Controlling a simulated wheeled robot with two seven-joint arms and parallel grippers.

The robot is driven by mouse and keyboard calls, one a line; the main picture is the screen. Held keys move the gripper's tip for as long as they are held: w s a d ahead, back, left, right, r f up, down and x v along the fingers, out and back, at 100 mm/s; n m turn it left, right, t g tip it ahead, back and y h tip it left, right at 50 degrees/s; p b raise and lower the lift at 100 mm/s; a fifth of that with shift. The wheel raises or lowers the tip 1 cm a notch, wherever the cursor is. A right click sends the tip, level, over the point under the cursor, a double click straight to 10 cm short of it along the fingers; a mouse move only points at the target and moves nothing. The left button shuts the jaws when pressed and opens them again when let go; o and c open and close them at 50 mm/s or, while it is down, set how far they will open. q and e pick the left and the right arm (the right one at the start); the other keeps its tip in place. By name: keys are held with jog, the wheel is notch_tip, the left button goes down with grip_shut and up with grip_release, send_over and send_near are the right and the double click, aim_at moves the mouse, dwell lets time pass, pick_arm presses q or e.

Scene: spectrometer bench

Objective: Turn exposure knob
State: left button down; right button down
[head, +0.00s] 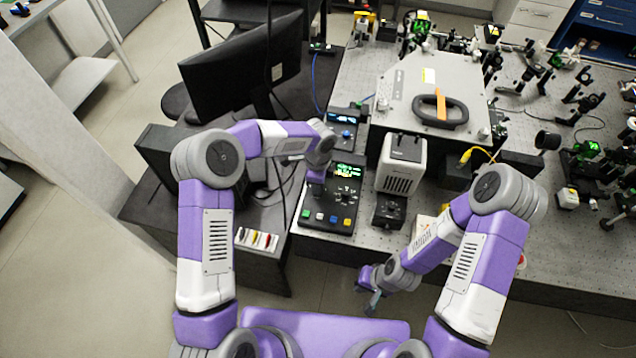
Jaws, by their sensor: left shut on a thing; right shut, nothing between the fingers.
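A black control box (331,219) with a small green-lit display (350,171) and a row of coloured buttons along its front edge lies on the optical bench. My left gripper (315,188) reaches down to the left side of this box. It is shut on a small part there, which looks like the exposure knob; the fingers and wrist hide the knob itself. My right gripper (370,298) is shut and empty, low in front of the bench's near edge and away from the box.
A smaller box with a blue display (343,117) sits behind the control box. A white-and-black instrument (401,165) stands close on its right. A large grey case with a black handle (432,92) is behind. A monitor (240,68) stands at left. Optics crowd the right.

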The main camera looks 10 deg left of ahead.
pick_arm(q)
jog(key=n+b, duration=0.2)
jog(key=n, duration=0.2)
jog(key=shift+n+b, duration=0.9)
jog(key=shift+n, duration=1.3)
jog(key=c, duration=1)
grip_release()
jog(key=shift+r, duration=0.1)
notch_tip(320, 180, up, 8)
jog(key=shift+f, duration=0.25)
